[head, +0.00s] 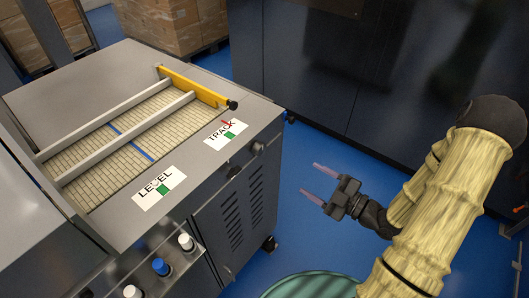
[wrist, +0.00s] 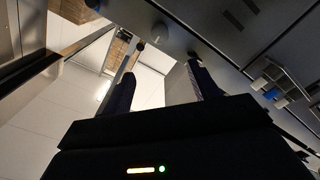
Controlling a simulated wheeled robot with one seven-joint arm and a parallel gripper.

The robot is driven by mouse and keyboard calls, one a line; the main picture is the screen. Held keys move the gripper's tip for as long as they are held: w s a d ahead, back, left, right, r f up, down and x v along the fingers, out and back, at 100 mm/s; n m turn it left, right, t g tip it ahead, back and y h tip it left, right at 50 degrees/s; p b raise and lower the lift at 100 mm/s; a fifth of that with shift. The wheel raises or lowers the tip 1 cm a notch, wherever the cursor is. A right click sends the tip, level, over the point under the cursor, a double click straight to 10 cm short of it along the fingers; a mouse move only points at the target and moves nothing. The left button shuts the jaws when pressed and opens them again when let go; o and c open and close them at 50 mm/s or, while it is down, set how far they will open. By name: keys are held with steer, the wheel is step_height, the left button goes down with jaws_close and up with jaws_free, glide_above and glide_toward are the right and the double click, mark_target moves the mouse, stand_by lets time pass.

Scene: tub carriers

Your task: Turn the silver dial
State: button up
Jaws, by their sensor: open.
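The silver dial (head: 258,148) is a small round knob on the machine's side face, below the TRACK label. I take the grey knob (wrist: 160,31) in the wrist view to be the same dial. A darker knob (head: 233,170) sits beside it, nearer the bottle shelf; the wrist view shows it too (wrist: 194,55). My gripper (head: 307,177) is open and empty, to the right of the dial and apart from it. In the wrist view its two fingers (wrist: 162,74) point toward the machine side, with the dial beyond the gap between the tips.
The machine top holds a slatted belt with two rails and a yellow bar (head: 195,87). A shelf (head: 150,280) with several capped bottles sticks out at the front. A green round top (head: 310,286) stands below my arm. Dark cabinets (head: 360,70) stand behind. Blue floor is open between.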

mark_target(262, 150)
steer(key=shift+w, duration=0.1)
steer(key=p+x, duration=0.2)
steer(key=x, duration=1.5)
steer(key=shift+w+a+p, duration=0.1)
steer(key=shift+a+p, duration=0.05)
steer(key=shift+p, duration=0.15)
steer(key=c, duration=1)
steer(key=shift+o, duration=0.2)
steer(key=shift+m, duration=0.4)
